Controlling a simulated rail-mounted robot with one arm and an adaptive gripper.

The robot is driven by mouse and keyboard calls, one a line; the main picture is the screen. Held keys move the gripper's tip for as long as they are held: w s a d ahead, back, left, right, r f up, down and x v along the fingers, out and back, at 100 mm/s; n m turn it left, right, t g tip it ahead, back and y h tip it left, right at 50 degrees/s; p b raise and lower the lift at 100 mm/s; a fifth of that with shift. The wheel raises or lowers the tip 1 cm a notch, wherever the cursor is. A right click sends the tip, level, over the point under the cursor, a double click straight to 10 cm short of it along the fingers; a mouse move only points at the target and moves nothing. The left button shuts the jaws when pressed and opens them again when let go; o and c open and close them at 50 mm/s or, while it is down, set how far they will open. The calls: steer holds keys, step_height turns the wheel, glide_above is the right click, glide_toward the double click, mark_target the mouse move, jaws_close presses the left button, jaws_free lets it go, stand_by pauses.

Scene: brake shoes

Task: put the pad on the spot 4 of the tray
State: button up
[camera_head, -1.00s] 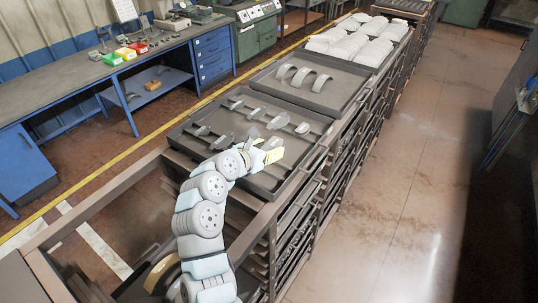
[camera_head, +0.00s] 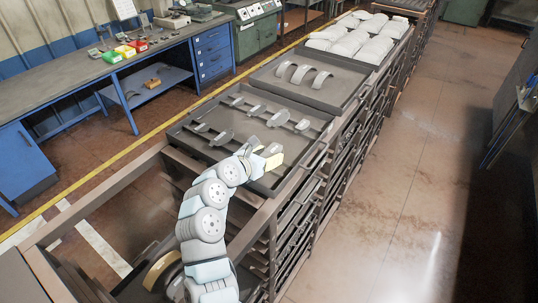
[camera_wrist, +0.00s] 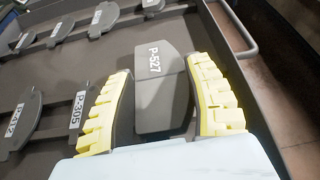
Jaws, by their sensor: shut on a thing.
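A grey pad marked P-527 (camera_wrist: 162,92) is between the two yellow fingers of my gripper (camera_wrist: 160,100) in the wrist view, and the gripper is shut on it. In the head view my gripper (camera_head: 267,160) is over the near right part of the dark tray (camera_head: 318,143). I cannot tell whether the pad touches the tray floor. Spot numbers are not readable. Other pads lie in the tray, including one marked P-305 (camera_wrist: 77,112) left of my gripper and one marked P-412 (camera_wrist: 17,122) farther left.
A second tray (camera_head: 340,98) with several curved brake shoes (camera_head: 301,74) stands behind, with pale wrapped parts (camera_head: 350,42) beyond it. Raised tray rims surround the pads. More pads (camera_wrist: 103,18) lie at the upper left of the wrist view. The floor at right is clear.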

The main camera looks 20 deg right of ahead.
steer(key=o, duration=1.2)
steer(key=shift+r, duration=0.1)
steer(key=shift+r+p, duration=0.55)
steer(key=shift+p, duration=0.15)
steer(key=b+v, duration=0.1)
steer(key=v, duration=1.1)
